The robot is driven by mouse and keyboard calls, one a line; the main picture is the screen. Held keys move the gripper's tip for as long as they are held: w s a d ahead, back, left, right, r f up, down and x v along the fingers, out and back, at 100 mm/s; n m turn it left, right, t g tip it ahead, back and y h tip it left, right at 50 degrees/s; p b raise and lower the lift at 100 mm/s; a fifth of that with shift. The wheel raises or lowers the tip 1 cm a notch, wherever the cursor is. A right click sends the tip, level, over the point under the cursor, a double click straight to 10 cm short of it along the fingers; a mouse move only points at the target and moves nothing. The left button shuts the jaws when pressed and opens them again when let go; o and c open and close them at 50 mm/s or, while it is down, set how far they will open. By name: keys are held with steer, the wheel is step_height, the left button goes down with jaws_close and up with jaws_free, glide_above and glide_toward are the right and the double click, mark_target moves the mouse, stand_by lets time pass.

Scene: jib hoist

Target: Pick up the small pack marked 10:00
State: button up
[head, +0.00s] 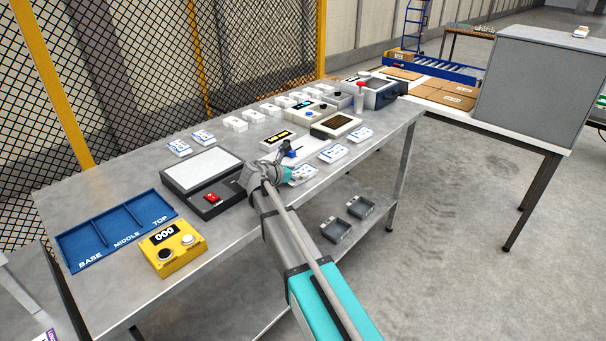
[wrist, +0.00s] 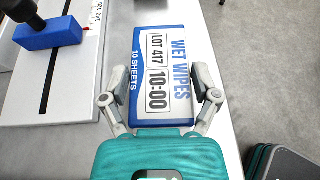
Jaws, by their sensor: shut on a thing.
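The small pack (wrist: 163,55) is a flat white and blue packet printed WET WIPES, 10 SHEETS, LOT 417 and 10:00 in the wrist view. My gripper (wrist: 161,88) has one finger at each long side of it and is shut on it. The pack lies flat in view, near the bench edge; whether it touches the bench top I cannot tell. In the head view the pack (head: 301,175) shows partly beside my gripper, which hides the rest.
Similar packs (head: 333,153) lie along the bench's front edge to the right, and two more (head: 180,147) lie at the back left. A white board with a blue block (wrist: 48,34) is close on the left. A blue BASE/MIDDLE/TOP tray (head: 117,231) and yellow counter (head: 174,247) stand at left.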

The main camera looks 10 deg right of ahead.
steer(key=shift+r, duration=0.1)
step_height(320, 180, up, 3)
steer(key=p, duration=0.3)
steer(key=s+a+r+p, duration=0.1)
steer(key=s+r+p, duration=0.8)
steer(key=s, duration=0.5)
steer(key=shift+r+p, duration=0.4)
steer(key=shift+p, duration=0.1)
